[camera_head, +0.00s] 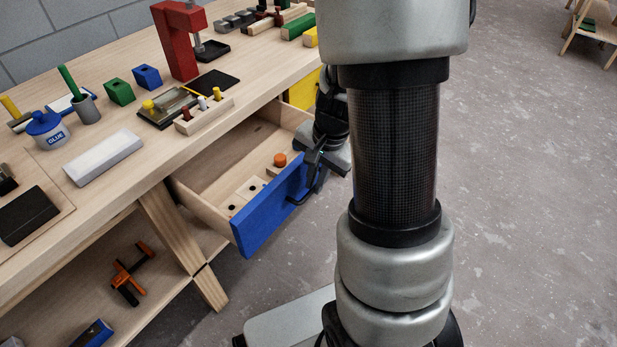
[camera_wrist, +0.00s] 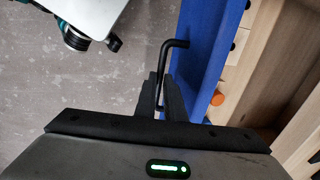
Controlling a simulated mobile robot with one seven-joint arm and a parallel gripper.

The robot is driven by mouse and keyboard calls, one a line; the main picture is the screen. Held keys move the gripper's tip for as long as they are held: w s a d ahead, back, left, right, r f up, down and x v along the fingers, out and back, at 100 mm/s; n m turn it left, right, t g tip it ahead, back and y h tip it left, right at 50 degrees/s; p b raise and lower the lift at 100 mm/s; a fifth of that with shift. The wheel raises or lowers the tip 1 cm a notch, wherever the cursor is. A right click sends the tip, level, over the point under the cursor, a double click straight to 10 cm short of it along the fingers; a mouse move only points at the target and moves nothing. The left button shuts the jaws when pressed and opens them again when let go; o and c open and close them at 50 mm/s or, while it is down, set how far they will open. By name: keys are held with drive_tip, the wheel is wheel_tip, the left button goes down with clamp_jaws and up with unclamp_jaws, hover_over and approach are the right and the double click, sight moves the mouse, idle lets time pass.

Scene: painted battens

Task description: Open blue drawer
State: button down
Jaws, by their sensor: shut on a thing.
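The blue drawer (camera_head: 262,221) under the workbench stands pulled out, with its wooden inside showing. Its blue front also shows in the wrist view (camera_wrist: 212,45). A black bar handle (camera_wrist: 176,44) is fixed to that front; part of it shows in the head view (camera_head: 297,199). My gripper (camera_wrist: 159,95) is shut on the handle near one end, with its fingers on either side of the bar. In the head view my gripper (camera_head: 316,165) is at the right part of the drawer front, partly hidden by my own wrist.
Inside the drawer are an orange knob-like piece (camera_head: 280,160) and light blocks with dark holes (camera_head: 236,204). A yellow drawer front (camera_head: 303,90) is beyond it. The bench top (camera_head: 165,178) holds a glue pot (camera_head: 47,129) and a red press (camera_head: 178,42).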

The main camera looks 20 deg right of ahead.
drive_tip(key=shift+s+d, duration=0.3)
drive_tip(key=shift+s, duration=0.2)
drive_tip(key=c, duration=2.1)
unclamp_jaws()
drive_tip(key=s+r+p, duration=0.1)
drive_tip(key=r+p, duration=0.1)
drive_tip(key=r, duration=0.3)
drive_tip(key=s+d+r+p, duration=0.1)
drive_tip(key=r+p, duration=0.1)
drive_tip(key=r, duration=0.4)
drive_tip(key=r+p, duration=0.2)
drive_tip(key=r, duration=0.4)
drive_tip(key=shift+s+d+r+p, duration=0.1)
drive_tip(key=shift+s+d+p, duration=0.25)
drive_tip(key=shift+s+p, duration=0.05)
drive_tip(key=s+a+r+n+t+h, duration=0.1)
drive_tip(key=s+a+r+n+t, duration=0.3)
drive_tip(key=s+a+r+n, duration=0.7)
drive_tip(key=shift+n, duration=0.4)
drive_tip(key=r+p, duration=0.6)
drive_tip(key=w+r+p, duration=0.1)
drive_tip(key=r+p, duration=0.4)
drive_tip(key=r, duration=0.1)
drive_tip(key=w+a+r+p, duration=0.1)
drive_tip(key=r+p, duration=0.5)
drive_tip(key=r, duration=0.1)
drive_tip(key=shift+r+p, duration=0.1)
drive_tip(key=shift+p, duration=0.25)
